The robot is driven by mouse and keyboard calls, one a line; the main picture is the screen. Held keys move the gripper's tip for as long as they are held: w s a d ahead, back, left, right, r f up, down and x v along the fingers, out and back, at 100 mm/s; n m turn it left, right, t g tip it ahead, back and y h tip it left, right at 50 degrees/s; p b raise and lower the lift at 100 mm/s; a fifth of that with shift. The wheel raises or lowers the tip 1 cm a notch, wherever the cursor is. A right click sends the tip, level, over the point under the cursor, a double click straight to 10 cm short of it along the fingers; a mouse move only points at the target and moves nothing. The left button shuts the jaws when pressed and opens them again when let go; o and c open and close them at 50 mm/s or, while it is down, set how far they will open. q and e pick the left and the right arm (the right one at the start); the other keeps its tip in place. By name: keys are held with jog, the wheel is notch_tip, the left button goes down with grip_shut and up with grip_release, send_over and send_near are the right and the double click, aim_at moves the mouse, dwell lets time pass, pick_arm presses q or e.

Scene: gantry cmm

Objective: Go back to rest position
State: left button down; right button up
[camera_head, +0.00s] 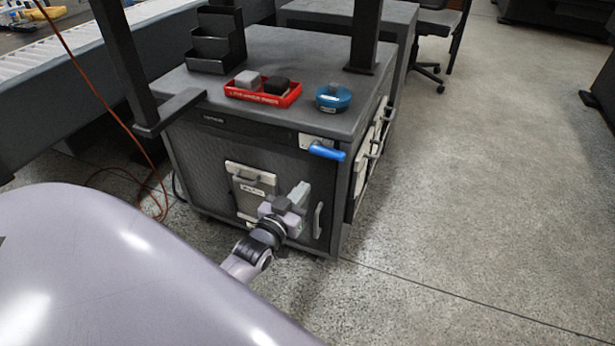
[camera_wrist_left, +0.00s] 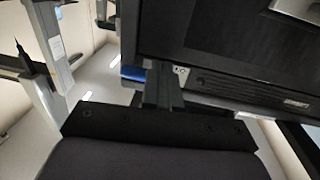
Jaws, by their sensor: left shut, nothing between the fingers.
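My left gripper (camera_head: 300,192) is low in front of the dark cabinet (camera_head: 190,150), below its top edge. It is shut and empty. My left arm reaches it from the lower left. In the left wrist view the shut fingers (camera_wrist_left: 163,85) stand up from the dark gripper body, with a dark panel behind them. My right gripper is in neither view.
On the cabinet top are a red tray (camera_head: 297,94) with a grey and a black block, a round blue object (camera_head: 333,104) and a black stepped organizer (camera_head: 240,50). A blue handle (camera_head: 326,152) juts from the cabinet's front corner. An orange cable (camera_head: 140,140) hangs at left. Floor (camera_head: 500,180) at right is clear.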

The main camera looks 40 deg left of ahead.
pick_arm(q)
jog(key=shift+s+d+p, duration=0.2)
jog(key=shift+s, duration=0.7)
jog(key=shift+s+d+p, duration=0.2)
jog(key=shift+s, duration=0.7)
jog(key=shift+s+d+p, duration=0.2)
jog(key=shift+s, duration=0.7)
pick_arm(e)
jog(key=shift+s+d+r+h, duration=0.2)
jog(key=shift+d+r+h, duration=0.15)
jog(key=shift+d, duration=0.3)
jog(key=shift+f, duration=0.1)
